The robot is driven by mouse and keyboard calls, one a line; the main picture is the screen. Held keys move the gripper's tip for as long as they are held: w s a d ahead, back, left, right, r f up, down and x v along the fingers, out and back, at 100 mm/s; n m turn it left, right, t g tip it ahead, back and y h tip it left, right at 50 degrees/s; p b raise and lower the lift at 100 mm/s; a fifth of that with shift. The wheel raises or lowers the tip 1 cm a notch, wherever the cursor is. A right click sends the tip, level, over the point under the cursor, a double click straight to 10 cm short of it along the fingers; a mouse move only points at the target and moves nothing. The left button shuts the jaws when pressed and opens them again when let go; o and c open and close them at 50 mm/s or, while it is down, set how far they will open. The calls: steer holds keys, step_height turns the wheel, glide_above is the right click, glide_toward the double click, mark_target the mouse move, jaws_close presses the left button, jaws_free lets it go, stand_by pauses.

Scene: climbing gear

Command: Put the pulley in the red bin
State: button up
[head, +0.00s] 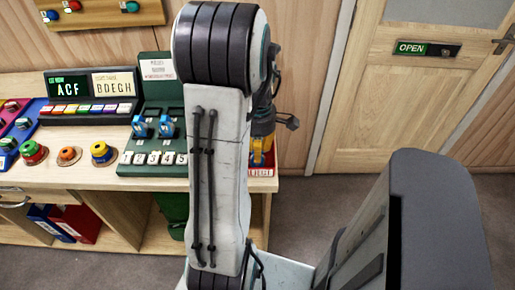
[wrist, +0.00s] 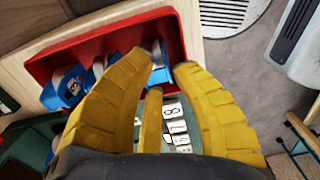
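The red bin (wrist: 75,51) lies at the upper left of the wrist view; only a red corner (head: 264,172) shows beside my arm in the head view. Several blue-and-grey pieces lie in it: one at the left (wrist: 65,88), one in the middle (wrist: 104,66), and one by my fingertips (wrist: 158,66). They look like pulleys, but I cannot tell for sure. My gripper (wrist: 163,68) has yellow fingers spread apart, pointing into the bin. The rightmost blue piece shows between the tips, with no clear grip on it. In the head view, my arm hides most of my gripper (head: 262,128).
A green board (head: 150,100) with two blue pieces (head: 141,127) and number tiles stands left of my arm. A door (head: 400,95) is at the right, beyond open floor.

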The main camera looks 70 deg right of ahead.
steer(key=o, duration=0.4)
steer(key=shift+c, duration=0.2)
steer(key=shift+r, duration=0.1)
step_height(320, 180, up, 12)
steer(key=shift+w, duration=0.15)
